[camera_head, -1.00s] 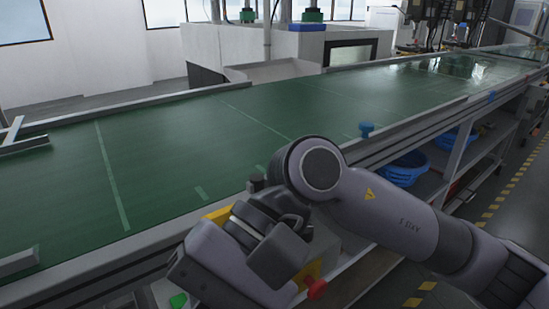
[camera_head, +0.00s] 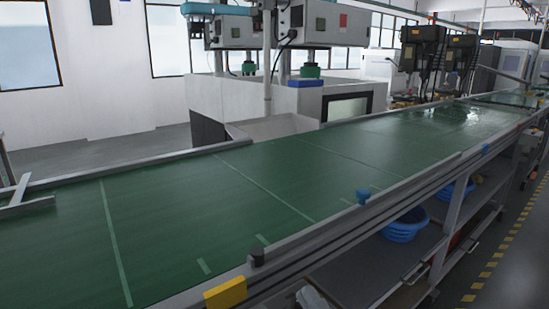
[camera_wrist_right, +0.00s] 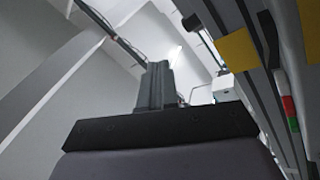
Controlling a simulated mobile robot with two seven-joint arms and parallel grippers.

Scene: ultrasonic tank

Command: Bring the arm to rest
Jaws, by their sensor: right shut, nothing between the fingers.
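My right gripper (camera_wrist_right: 157,85) shows in the right wrist view, with its dark fingers together and nothing between them. It points away from the camera, clear of the bench structure at the right of that view. In the head view only a small grey piece, probably of my right arm, shows at the bottom edge; the gripper itself is out of that picture. My left gripper is in neither view.
The green conveyor (camera_head: 250,190) runs across the head view with a metal rail along its near edge. A yellow block (camera_head: 225,292) sits on that rail and shows in the wrist view (camera_wrist_right: 238,50). Blue baskets (camera_head: 405,225) stand on the shelf below.

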